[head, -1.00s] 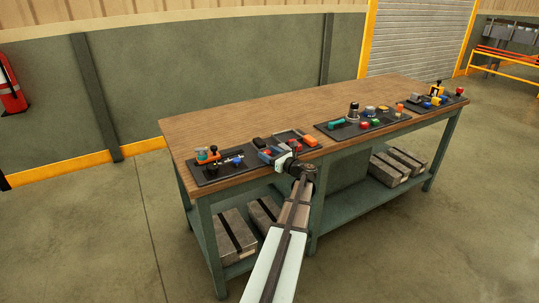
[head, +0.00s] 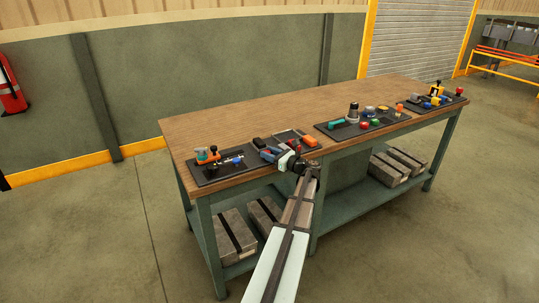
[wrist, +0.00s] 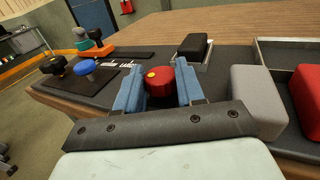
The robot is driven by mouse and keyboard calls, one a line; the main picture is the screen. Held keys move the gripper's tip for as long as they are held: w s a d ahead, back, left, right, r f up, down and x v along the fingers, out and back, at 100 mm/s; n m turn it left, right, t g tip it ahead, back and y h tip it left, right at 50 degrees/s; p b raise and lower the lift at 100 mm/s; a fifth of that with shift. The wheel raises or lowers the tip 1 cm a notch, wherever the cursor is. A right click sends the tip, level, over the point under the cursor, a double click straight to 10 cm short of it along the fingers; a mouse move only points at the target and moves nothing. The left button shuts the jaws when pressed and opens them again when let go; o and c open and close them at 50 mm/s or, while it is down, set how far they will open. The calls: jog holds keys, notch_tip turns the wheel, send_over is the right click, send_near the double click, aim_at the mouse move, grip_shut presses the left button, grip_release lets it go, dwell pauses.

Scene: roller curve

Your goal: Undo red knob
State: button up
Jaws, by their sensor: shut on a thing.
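In the wrist view the red knob (wrist: 160,88), with a yellow dot on its top, sits between the two blue fingers of my gripper (wrist: 159,90). My gripper is shut on the knob's sides. In the head view my gripper (head: 270,152) is over the front edge of the bench, at the black panel; the red knob cannot be made out clearly there.
In the wrist view a black block (wrist: 195,47) stands behind the knob. A grey block (wrist: 258,100) and a red block (wrist: 308,95) are close on the right. A blue knob (wrist: 87,67) and a black knob (wrist: 54,65) stand to the left. The wooden bench top (head: 225,118) behind is clear.

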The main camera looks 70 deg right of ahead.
jog(key=o, duration=1)
jog(key=shift+o, duration=0.2)
jog(key=shift+s, duration=0.1)
jog(key=v, duration=1.3)
jog(key=shift+s+a, duration=0.2)
jog(key=shift+s, duration=0.1)
